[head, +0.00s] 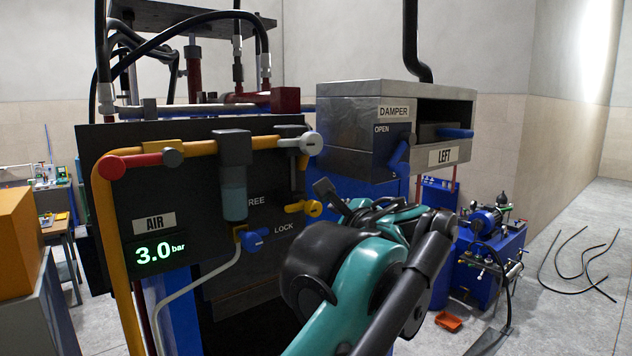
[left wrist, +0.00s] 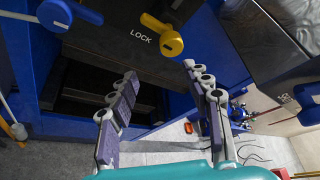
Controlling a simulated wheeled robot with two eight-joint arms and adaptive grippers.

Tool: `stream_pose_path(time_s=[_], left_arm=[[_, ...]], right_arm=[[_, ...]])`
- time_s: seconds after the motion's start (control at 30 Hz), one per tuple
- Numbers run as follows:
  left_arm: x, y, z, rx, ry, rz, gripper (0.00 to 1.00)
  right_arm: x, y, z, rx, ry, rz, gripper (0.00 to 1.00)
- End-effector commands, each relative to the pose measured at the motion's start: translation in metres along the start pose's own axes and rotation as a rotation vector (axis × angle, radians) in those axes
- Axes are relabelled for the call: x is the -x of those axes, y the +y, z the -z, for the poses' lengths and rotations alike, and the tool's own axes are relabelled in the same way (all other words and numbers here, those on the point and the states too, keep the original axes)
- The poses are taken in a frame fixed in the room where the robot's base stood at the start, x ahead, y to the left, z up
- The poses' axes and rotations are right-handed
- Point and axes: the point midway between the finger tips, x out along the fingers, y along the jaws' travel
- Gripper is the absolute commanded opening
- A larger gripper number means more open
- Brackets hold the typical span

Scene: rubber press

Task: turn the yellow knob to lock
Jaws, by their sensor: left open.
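The yellow knob (head: 303,207) sits on the dark AIR panel, with its lever arm pointing left and nearly level. The LOCK label (head: 284,229) is below and left of it; the FREE label (head: 256,201) is partly hidden. In the left wrist view the yellow knob (left wrist: 168,40) is at the top centre, beyond the fingers and right of the LOCK label (left wrist: 141,37). My left gripper (left wrist: 160,85) is open and empty, apart from the knob. In the head view my left gripper (head: 342,198) is just right of the knob. My right gripper is not in view.
A blue valve knob (head: 254,239) is below left of the yellow knob, and a grey lever (head: 306,143) is above it. The metal DAMPER box (head: 350,125) with blue handles overhangs to the right. A yellow pipe (head: 114,240) runs along the panel's left side.

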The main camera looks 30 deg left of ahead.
Motion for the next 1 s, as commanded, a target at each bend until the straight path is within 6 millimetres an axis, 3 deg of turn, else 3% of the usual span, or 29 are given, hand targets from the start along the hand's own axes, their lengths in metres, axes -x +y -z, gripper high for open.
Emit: stream_pose_path(time_s=[0.03, 0.17, 0.6, 1.0], left_arm=[[0.004, -0.013, -0.009, -0.022, -0.011, 0.011, 0.49], [0.001, -0.021, -0.015, -0.049, -0.027, 0.023, 0.49], [-0.064, -0.021, -0.016, -0.047, -0.027, 0.021, 0.49], [-0.072, -0.021, -0.015, -0.046, -0.025, 0.023, 0.46]], right_arm=[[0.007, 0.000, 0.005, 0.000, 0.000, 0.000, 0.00], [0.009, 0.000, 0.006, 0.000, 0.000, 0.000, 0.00], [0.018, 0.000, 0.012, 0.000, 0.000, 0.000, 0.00], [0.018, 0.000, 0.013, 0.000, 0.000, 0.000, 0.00]])
